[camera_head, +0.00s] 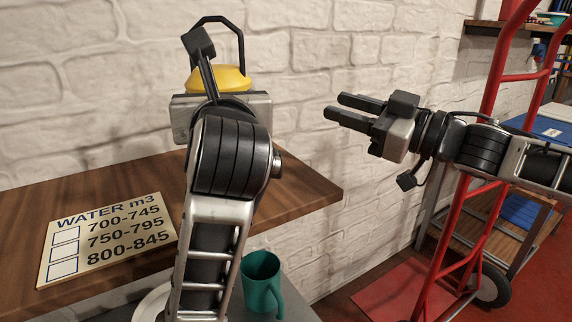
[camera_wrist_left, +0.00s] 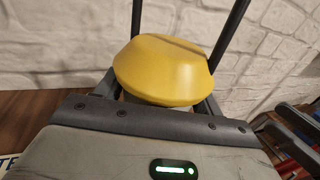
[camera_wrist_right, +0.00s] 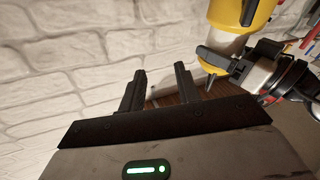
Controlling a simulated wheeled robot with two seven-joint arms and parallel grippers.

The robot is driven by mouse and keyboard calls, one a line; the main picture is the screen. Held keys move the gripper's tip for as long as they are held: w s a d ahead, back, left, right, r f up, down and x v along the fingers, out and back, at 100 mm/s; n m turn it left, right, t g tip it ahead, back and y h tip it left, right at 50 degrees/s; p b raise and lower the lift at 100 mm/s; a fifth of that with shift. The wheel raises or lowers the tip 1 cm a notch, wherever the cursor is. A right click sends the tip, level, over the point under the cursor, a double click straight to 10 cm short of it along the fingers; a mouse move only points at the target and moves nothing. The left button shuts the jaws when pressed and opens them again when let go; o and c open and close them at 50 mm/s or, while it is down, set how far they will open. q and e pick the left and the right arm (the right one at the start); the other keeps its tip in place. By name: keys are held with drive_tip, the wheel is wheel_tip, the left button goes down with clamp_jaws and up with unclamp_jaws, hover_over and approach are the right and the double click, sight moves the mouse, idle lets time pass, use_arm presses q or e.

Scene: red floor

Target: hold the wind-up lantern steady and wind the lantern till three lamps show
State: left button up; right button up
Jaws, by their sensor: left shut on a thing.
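The wind-up lantern (camera_head: 235,78) has a yellow cap and a black handle loop. In the head view its lower part is hidden behind my left arm. In the left wrist view its yellow cap (camera_wrist_left: 160,70) sits between the fingers of my left gripper (camera_wrist_left: 160,97), which is shut on it. The right wrist view shows its yellow and pale body (camera_wrist_right: 225,42) at the upper right, with my left gripper against it. No lit lamps can be made out. My right gripper (camera_head: 335,106) is open and empty, to the right of the lantern and apart from it, pointing left.
The lantern is over a brown wooden shelf (camera_head: 310,188) against a white brick wall. A sign (camera_head: 105,240) with water ranges lies at the shelf's left. A teal mug (camera_head: 261,283) stands lower down, in front. A red hand truck (camera_head: 492,90) stands at the right.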

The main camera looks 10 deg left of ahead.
sight(286, 188)
drive_tip(key=s+d+f+n+g, duration=0.2)
drive_tip(key=s+d+f+g, duration=0.2)
drive_tip(key=s+f+g, duration=0.3)
drive_tip(key=a, duration=1.2)
drive_tip(key=shift+s, duration=0.2)
drive_tip(key=shift+n, duration=0.3)
clamp_jaws()
